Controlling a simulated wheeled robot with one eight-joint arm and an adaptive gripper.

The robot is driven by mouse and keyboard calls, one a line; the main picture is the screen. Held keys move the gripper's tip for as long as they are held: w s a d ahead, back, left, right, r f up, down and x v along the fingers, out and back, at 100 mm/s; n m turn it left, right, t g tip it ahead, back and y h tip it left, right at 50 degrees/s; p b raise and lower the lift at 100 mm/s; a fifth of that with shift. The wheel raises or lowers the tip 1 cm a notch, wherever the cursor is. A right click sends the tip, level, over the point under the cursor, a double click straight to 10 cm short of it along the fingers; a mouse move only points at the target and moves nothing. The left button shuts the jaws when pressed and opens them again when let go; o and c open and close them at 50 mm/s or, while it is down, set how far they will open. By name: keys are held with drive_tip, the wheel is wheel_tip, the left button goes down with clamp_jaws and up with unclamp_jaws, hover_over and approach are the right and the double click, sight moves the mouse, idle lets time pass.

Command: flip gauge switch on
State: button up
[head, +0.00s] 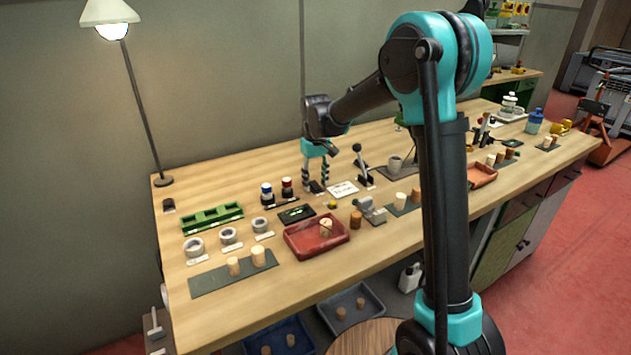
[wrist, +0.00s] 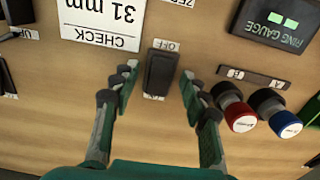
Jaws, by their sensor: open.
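The gauge switch (wrist: 160,73) is a dark rocker on the bench, with an OFF label at one end and a small label I cannot read at the other. In the head view the switch (head: 316,187) is small and its rocker position cannot be told. My gripper (wrist: 158,85) is open and empty, with its fingertips on either side of the switch and gaps visible on both sides. In the head view my gripper (head: 315,177) points down over the bench. The ring gauge box (wrist: 275,22) has lit green marks; it also shows in the head view (head: 296,214).
A red button (wrist: 236,112) and a blue button (wrist: 275,108) stand right of my gripper in the wrist view. A CHECK 31 mm card (wrist: 103,22) lies to the left. A lever (head: 360,165) stands near the gripper. A red tray (head: 316,245) sits at the bench front.

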drive_tip(key=shift+c, duration=0.4)
clamp_jaws()
drive_tip(key=shift+w+a+g+h, duration=0.25)
drive_tip(key=shift+g+h, duration=0.35)
drive_tip(key=shift+g, duration=0.2)
drive_tip(key=shift+w+g+h, duration=0.25)
drive_tip(key=shift+g+h, duration=0.35)
drive_tip(key=shift+g, duration=0.4)
drive_tip(key=shift+o, duration=0.4)
unclamp_jaws()
drive_tip(key=shift+a, duration=0.1)
drive_tip(key=v, duration=1.2)
